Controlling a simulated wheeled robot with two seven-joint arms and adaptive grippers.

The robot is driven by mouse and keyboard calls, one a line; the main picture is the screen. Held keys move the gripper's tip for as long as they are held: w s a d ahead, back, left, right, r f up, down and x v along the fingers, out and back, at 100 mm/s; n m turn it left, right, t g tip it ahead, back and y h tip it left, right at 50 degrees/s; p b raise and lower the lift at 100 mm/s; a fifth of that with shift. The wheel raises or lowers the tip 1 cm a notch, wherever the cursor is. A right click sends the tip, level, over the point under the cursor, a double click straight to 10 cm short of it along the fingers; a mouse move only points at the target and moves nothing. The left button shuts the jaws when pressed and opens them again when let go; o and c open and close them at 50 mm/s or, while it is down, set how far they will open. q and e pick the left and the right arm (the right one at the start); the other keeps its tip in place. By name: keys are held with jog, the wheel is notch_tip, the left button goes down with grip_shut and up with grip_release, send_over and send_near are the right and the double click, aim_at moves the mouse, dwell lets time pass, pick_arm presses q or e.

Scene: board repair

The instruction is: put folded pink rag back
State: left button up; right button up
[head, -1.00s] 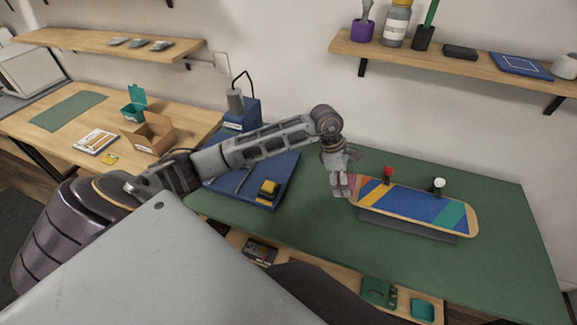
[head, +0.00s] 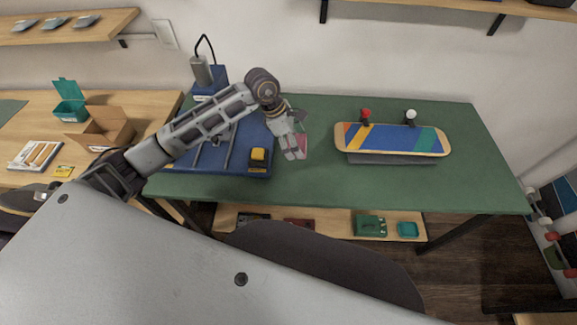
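My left gripper (head: 293,153) hangs over the green worktop (head: 310,185), just right of the blue mat, with its fingers pointing down. A small patch of the folded pink rag (head: 302,147) shows between its fingers, which look closed on it. Most of the rag is hidden by the fingers. The gripper is left of the striped skateboard deck (head: 390,139) and apart from it. My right gripper is not in view.
The deck rests on a grey stand with red and white knobs. A yellow-and-black block (head: 259,158) lies on the blue mat (head: 205,165). A low shelf (head: 340,226) under the worktop holds a green box (head: 370,225) and a teal tray (head: 407,230). The worktop's front middle is clear.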

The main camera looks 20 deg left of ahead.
pick_arm(q)
jog(key=shift+f, duration=0.15)
send_over(298, 165)
jog(key=a, duration=0.1)
jog(key=shift+s+a+f, duration=0.1)
jog(key=shift+s+f, duration=0.05)
jog(key=shift+f, duration=1.35)
jog(key=shift+s+a+f, duration=0.1)
jog(key=shift+f, duration=1.4)
jog(key=shift+f, duration=1.9)
jog(key=shift+f, duration=0.1)
jog(key=o, duration=1)
jog(key=shift+c, duration=0.2)
jog(key=shift+p, duration=0.3)
jog(key=v, duration=1.2)
jog(key=shift+b, duration=0.45)
